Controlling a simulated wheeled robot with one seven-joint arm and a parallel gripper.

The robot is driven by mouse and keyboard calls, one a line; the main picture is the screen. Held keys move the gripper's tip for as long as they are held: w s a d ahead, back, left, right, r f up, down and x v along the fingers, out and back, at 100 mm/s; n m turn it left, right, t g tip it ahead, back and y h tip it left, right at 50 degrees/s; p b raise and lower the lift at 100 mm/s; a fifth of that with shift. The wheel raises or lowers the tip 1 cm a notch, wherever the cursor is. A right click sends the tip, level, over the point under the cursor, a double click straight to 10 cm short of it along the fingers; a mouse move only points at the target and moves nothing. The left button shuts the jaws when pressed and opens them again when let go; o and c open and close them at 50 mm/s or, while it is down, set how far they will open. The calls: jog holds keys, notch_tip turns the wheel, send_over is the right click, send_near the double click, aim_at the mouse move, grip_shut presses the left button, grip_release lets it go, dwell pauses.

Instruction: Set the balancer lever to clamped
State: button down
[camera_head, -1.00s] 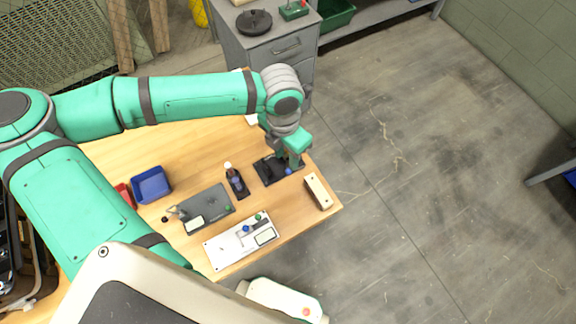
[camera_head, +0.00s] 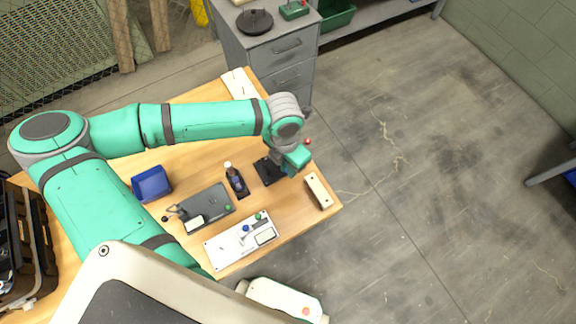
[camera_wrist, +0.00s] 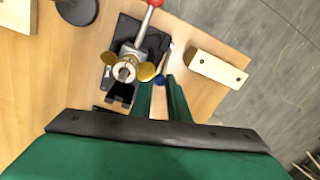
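The balancer (camera_wrist: 122,92) appears to be the black-based device with a silver hub and brass vanes, near the table's right end. Its black base also shows in the head view (camera_head: 266,170). A silver lever with a red ball knob (camera_wrist: 155,2) extends from the hub; the red ball also shows in the head view (camera_head: 307,141). A blue knob (camera_wrist: 160,80) sits low beside the base. I cannot tell which is the balancer lever. My gripper (camera_wrist: 160,82) is beside the device, its green fingers apart with a gap between them and the blue knob near their tips. Contact is unclear.
A cream block (camera_head: 318,191) lies right of the device, close to the table edge. A dark bottle (camera_head: 235,179), a grey plate (camera_head: 208,206), a white plate (camera_head: 240,242) and a blue bin (camera_head: 152,184) stand on the table. A grey cabinet (camera_head: 270,50) stands behind.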

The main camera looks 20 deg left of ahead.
jog(key=shift+s+a+f+t+h, duration=0.25)
jog(key=shift+f+t+h, duration=0.15)
jog(key=shift+t, duration=0.1)
jog(key=shift+s+a+f+t+h, duration=0.1)
jog(key=shift+s+f+t+h, duration=0.15)
jog(key=shift+t+h, duration=0.2)
jog(key=c, duration=1.7)
grip_release()
jog(key=shift+w, duration=0.1)
jog(key=v, duration=1)
jog(key=shift+r, duration=0.35)
